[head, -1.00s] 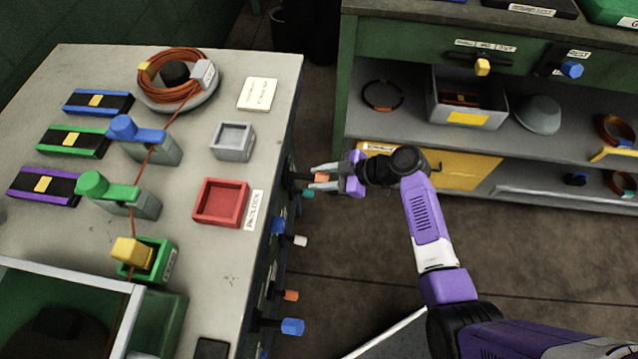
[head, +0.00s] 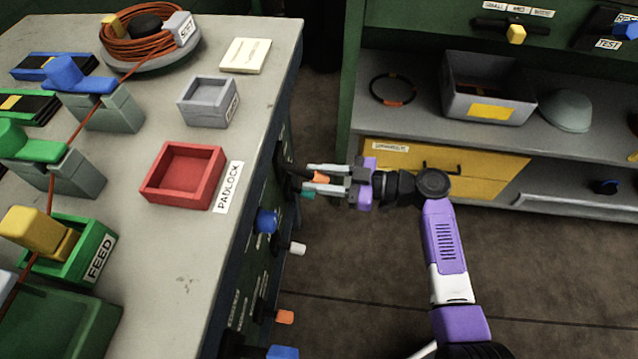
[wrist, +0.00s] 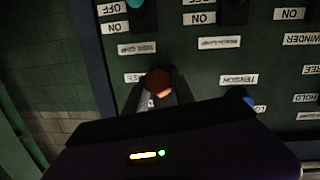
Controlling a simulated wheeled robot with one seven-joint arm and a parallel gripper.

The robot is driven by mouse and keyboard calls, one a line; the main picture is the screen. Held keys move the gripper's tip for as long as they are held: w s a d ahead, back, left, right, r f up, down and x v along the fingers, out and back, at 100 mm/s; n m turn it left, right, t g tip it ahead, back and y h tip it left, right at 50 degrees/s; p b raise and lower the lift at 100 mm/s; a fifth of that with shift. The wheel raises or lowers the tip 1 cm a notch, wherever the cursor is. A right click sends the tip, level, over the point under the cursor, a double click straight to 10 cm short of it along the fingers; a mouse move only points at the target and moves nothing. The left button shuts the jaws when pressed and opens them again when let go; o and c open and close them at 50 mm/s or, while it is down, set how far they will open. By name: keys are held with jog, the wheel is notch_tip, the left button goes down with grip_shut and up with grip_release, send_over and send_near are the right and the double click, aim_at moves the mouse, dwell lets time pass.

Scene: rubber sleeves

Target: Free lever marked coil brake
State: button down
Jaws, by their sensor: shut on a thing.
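My gripper (head: 312,179) is at the side panel of the left bench, its fingers on either side of an orange-tipped lever (head: 319,177). It is shut on that lever. In the wrist view the lever's orange end (wrist: 158,82) shows just above the dark gripper body, beside a label (wrist: 135,77) that seems to read FREE, upside down. A nearby plate (wrist: 137,47) is too blurred to read, so I cannot confirm the words coil brake. The gripper body hides the lower part of the panel.
A teal knob (wrist: 137,2), a blue knob (head: 266,221), a white-tipped lever (head: 297,249) and another orange-tipped lever (head: 285,317) jut from the same panel close by. A shelf with a yellow drawer (head: 450,168) stands behind my arm. Open floor lies to the right.

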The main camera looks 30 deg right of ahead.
jog(key=shift+a+f+b, duration=0.1)
jog(key=shift+f+b, duration=0.15)
jog(key=shift+b, duration=0.1)
dwell(0.3)
jog(key=c, duration=1.1)
grip_release()
jog(key=shift+o, duration=0.2)
jog(key=shift+r, duration=0.1)
jog(key=f+v, duration=0.1)
jog(key=v, duration=0.6)
jog(key=shift+s+d+r, duration=0.2)
jog(key=shift+d+r, duration=0.15)
jog(key=shift+r, duration=0.05)
